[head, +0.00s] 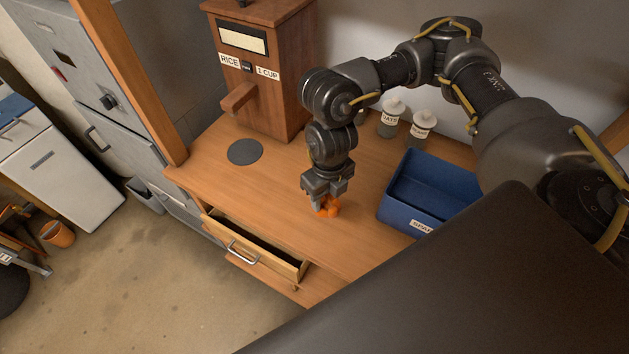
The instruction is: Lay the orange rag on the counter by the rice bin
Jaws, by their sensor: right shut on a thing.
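The orange rag (328,209) is a small bunched lump at the wooden counter (290,215), right of the rice bin. My right gripper (322,204) points down and is shut on the rag. I cannot tell whether the rag touches the counter. The rice bin (262,75) is a tall brown wooden dispenser with a "RICE 1 CUP" label, standing at the back left of the counter. My left gripper is not in view.
A blue labelled tray (418,221) stands right of the gripper. White-lidded jars (391,117) stand behind it. A dark round disc (245,152) lies before the bin. An open drawer (254,250) juts from the counter front. Bare counter lies between disc and gripper.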

